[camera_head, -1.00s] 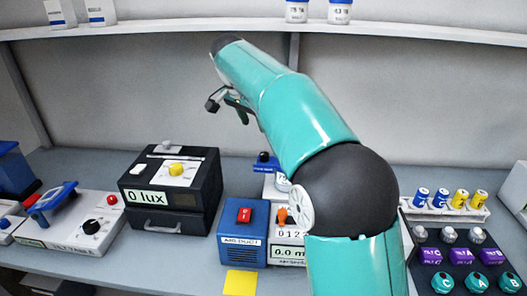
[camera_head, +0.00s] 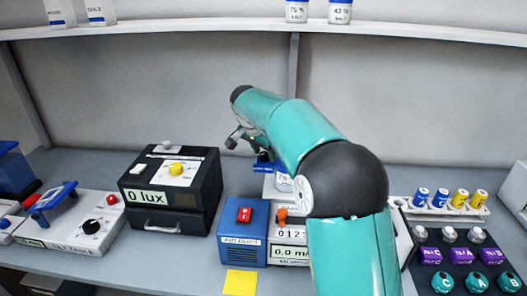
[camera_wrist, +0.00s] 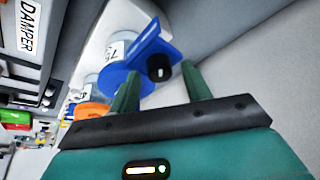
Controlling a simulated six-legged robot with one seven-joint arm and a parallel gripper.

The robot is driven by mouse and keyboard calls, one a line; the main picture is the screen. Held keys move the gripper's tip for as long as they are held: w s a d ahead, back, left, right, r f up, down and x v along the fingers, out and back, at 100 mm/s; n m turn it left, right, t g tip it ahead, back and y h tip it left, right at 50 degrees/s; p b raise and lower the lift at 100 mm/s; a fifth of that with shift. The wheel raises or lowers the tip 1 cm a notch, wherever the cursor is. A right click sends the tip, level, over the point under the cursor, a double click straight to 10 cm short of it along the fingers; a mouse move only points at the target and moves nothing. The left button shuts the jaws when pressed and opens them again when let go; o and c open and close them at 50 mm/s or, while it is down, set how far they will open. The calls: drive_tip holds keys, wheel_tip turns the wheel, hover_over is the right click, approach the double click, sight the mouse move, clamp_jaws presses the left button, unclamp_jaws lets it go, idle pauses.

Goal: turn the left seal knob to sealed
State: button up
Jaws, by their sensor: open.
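A black knob (camera_wrist: 159,68) on a blue bracket (camera_wrist: 140,52) shows in the wrist view beside a white container labelled 75 (camera_wrist: 115,50). I take it for the left seal knob; no sealed marking is readable. My gripper (camera_wrist: 160,72) is open, its two green fingers appearing on either side of the knob. I cannot tell whether they touch it. In the head view the blue bracket (camera_head: 263,168) shows behind the blue box, left of the labelled container (camera_head: 284,182). My gripper (camera_head: 237,139) is above and left of it there. Any right seal knob is hidden, perhaps behind my arm.
A black lux box (camera_head: 170,190) stands to the left, and a blue box with a red switch (camera_head: 243,232) stands in front. An orange knob (camera_head: 282,215) rises from a meter with a number display. A battery rack (camera_head: 445,212) is at the right. A shelf (camera_head: 200,27) runs above.

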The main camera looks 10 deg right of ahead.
drive_tip(key=c, duration=1)
drive_tip(key=shift+n, duration=0.3)
drive_tip(key=n, duration=0.1)
drive_tip(key=n+t+y, duration=0.1)
drive_tip(key=n, duration=0.1)
drive_tip(key=shift+d+n+y, duration=0.15)
drive_tip(key=shift+n+y, duration=0.15)
drive_tip(key=n, duration=0.2)
drive_tip(key=n+y, duration=0.1)
drive_tip(key=n, duration=0.1)
drive_tip(key=shift+d+y, duration=0.1)
drive_tip(key=shift+y, duration=0.2)
drive_tip(key=n+y, duration=0.1)
drive_tip(key=n, duration=0.4)
drive_tip(key=shift+d+y, duration=0.1)
drive_tip(key=shift+y, duration=0.3)
drive_tip(key=n+g+y, duration=0.1)
drive_tip(key=n, duration=0.3)
drive_tip(key=shift+n, duration=0.3)
drive_tip(key=shift+y, duration=0.3)
